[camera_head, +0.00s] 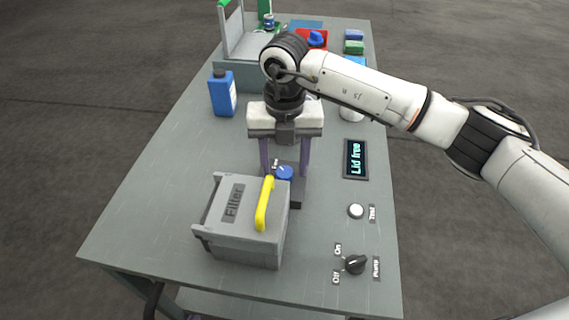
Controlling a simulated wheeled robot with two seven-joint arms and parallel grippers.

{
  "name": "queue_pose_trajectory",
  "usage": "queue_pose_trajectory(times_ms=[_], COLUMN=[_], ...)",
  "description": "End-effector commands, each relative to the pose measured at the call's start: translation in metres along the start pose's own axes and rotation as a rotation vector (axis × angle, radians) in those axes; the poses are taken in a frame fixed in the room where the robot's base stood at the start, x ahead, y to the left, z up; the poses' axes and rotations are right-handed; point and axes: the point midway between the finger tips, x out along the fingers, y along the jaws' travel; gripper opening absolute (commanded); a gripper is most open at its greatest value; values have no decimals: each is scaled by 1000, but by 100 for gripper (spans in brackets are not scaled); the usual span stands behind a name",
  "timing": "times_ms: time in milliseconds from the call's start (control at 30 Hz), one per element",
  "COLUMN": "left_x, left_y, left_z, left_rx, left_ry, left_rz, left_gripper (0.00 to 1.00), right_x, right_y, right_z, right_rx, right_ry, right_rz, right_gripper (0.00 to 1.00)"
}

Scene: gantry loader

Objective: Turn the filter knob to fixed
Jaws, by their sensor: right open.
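The grey filter box (240,245), labelled "Filter", stands on the near part of the table. A yellow lever handle (264,204) lies along its top right side. A blue knob (284,173) sits just behind the handle, with a small label beside it too small to read surely. My right gripper (285,165) points down over the knob. Its two purple-grey fingers are apart, one on each side of the knob. I cannot tell whether they touch it. My left gripper is not in view.
A display (355,159) reads "Lid free". A white button (355,211) and a black pump knob (355,264) marked On and Off are at the right edge. A blue bottle (222,93) stands back left. The table's left side (165,180) is clear.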

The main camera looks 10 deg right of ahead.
Motion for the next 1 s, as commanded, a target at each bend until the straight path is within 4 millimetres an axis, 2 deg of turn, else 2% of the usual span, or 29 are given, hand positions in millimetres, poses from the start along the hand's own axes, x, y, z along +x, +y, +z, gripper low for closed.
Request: queue_pose_trajectory(times_ms=[300, 567, 767, 1000], left_x=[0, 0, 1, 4], left_y=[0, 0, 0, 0], left_z=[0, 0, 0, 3], left_rx=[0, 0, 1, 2], left_ry=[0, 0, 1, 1], left_rz=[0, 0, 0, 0], left_gripper=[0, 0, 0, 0], right_x=[4, 3, 4, 4], right_y=[0, 0, 0, 0], right_z=[0, 0, 0, 0], right_rx=[-1, -1, -12, -101], right_ry=[0, 0, 0, -1], right_rz=[1, 1, 1, 1], right_gripper=[49, 8, 8, 8])
